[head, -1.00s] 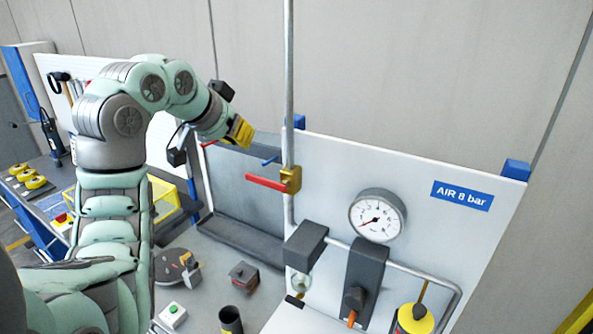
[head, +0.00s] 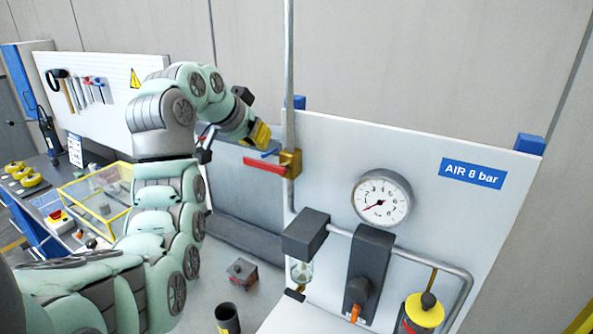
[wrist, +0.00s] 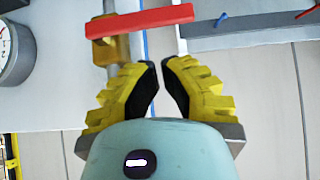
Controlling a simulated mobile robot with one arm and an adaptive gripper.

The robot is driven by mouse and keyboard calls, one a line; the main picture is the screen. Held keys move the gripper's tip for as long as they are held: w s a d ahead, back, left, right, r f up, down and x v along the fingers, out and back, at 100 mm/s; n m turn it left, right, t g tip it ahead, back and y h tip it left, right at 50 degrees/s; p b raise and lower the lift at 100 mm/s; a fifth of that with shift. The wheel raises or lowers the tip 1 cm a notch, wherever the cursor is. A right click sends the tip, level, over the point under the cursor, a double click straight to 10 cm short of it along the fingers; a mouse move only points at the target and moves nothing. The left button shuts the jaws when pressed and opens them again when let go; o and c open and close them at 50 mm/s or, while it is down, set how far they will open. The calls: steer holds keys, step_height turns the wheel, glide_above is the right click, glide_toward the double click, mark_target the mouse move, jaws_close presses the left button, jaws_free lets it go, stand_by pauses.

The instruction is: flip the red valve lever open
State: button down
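The red valve lever (head: 265,165) sticks out to the left, roughly level, from a brass valve body (head: 290,163) on a vertical grey pipe (head: 290,80). In the wrist view the lever (wrist: 140,21) lies across the top, with the brass body (wrist: 108,48) under its left part. My gripper (head: 262,135) has yellow fingers with black pads and is just above the lever in the head view. In the wrist view my gripper's fingertips (wrist: 160,62) nearly meet, with nothing between them. They point toward the lever, with a visible gap to it.
A pressure gauge (head: 381,199) and an AIR 8 bar sign (head: 473,173) are on the white panel (head: 420,150) to the right. A dark block (head: 306,232) sits below the valve. A small blue piece (head: 270,153) shows near the lever. A black cup (head: 228,318) stands lower down.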

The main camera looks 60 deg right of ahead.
mark_target(256, 160)
steer(key=shift+s+f+p, duration=0.15)
steer(key=shift+f+p, duration=1)
steer(key=shift+f, duration=0.15)
steer(key=shift+d+f+b, duration=0.1)
steer(key=shift+f+b, duration=0.05)
steer(key=shift+b, duration=0.4)
steer(key=shift+f+b, duration=0.1)
steer(key=shift+b, duration=0.8)
steer(key=shift+w+g+b, duration=0.2)
steer(key=shift+g+b, duration=0.1)
steer(key=shift+b, duration=0.3)
